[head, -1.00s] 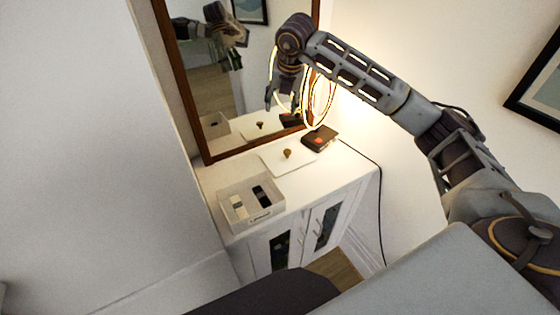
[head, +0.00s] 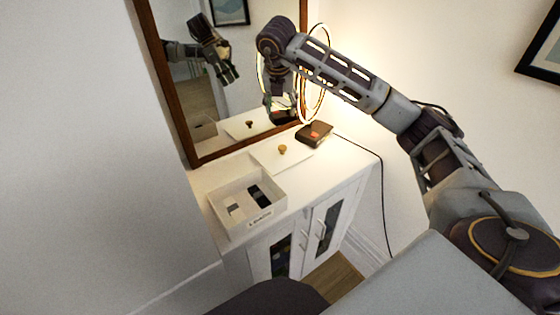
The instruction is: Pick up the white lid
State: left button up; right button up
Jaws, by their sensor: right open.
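The white lid (head: 270,158) is a flat square panel with a small brown knob (head: 283,149) on top. It lies on the white cabinet top (head: 340,160), behind the open white box (head: 246,204). My right gripper (head: 280,112) hangs fingers down above and behind the lid, near the mirror, apart from the knob. It is open and empty, partly lost against the bright lamp and mirror. My left gripper is not in view.
A ring lamp with a dark base (head: 314,134) stands just right of the lid, its lit loops close to my right gripper. The wood-framed mirror (head: 188,128) rises behind. The box holds several dark and light items. A cable runs down the right side.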

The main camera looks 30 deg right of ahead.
pick_arm(q)
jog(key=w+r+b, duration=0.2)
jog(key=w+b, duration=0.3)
jog(key=b, duration=0.1)
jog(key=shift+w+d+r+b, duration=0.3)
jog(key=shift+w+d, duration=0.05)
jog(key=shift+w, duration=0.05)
pick_arm(e)
notch_tip(320, 180, down, 7)
jog(key=shift+w+a, duration=0.25)
jog(key=shift+w, duration=0.05)
jog(key=shift+f, duration=0.1)
send_over(281, 146)
jog(key=s+a, duration=0.1)
jog(key=s, duration=0.1)
jog(key=f, duration=0.4)
jog(key=f+b, duration=0.1)
jog(key=f, duration=0.2)
jog(key=shift+w+a+f, duration=0.1)
jog(key=shift+w+f, duration=0.1)
jog(key=shift+f, duration=0.2)
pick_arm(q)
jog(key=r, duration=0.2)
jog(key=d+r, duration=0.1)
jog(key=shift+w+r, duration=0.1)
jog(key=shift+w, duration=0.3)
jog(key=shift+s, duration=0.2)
pick_arm(e)
jog(key=shift+f, duration=0.1)
